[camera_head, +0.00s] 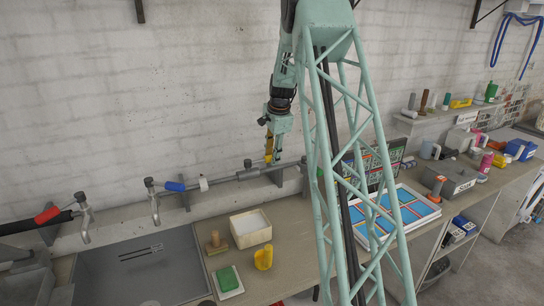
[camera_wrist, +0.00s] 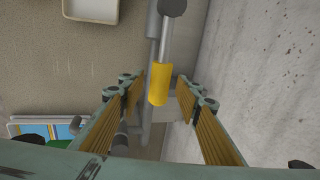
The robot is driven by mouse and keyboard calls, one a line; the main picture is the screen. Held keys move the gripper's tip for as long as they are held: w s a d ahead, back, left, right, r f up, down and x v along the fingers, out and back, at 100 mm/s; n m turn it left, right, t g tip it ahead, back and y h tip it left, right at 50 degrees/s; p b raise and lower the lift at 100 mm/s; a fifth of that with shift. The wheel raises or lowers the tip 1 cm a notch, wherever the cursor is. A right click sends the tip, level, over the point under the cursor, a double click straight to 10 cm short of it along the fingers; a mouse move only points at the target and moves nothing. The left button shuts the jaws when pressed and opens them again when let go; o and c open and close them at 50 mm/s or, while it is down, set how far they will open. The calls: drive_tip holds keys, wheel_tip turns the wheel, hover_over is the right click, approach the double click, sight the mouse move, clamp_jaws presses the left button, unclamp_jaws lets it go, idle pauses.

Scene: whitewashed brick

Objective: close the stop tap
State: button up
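A tap lever with a yellow sleeve (camera_wrist: 159,84) shows in the wrist view, with a grey shank and a dark round end at the top. It lies over the grey pipe (camera_wrist: 152,50) that runs along the wall. My gripper (camera_wrist: 168,100) is open, its two ribbed yellow-brown pads standing either side of the sleeve, with gaps on both sides. In the head view my gripper (camera_head: 272,158) points down at the wall pipe (camera_head: 228,179), just right of a grey pipe fitting (camera_head: 249,169). From there I cannot tell the sleeve from the pads.
A blue-handled tap (camera_head: 175,186) and a red-handled tap (camera_head: 47,215) sit to the left along the wall. Below are a white-filled tray (camera_head: 237,241), a yellow object (camera_head: 263,257) and a green sponge-like block (camera_head: 228,279). The wall is close on the wrist view's right.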

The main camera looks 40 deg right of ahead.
drive_tip(key=shift+f, duration=0.1)
drive_tip(key=shift+c, duration=0.6)
clamp_jaws()
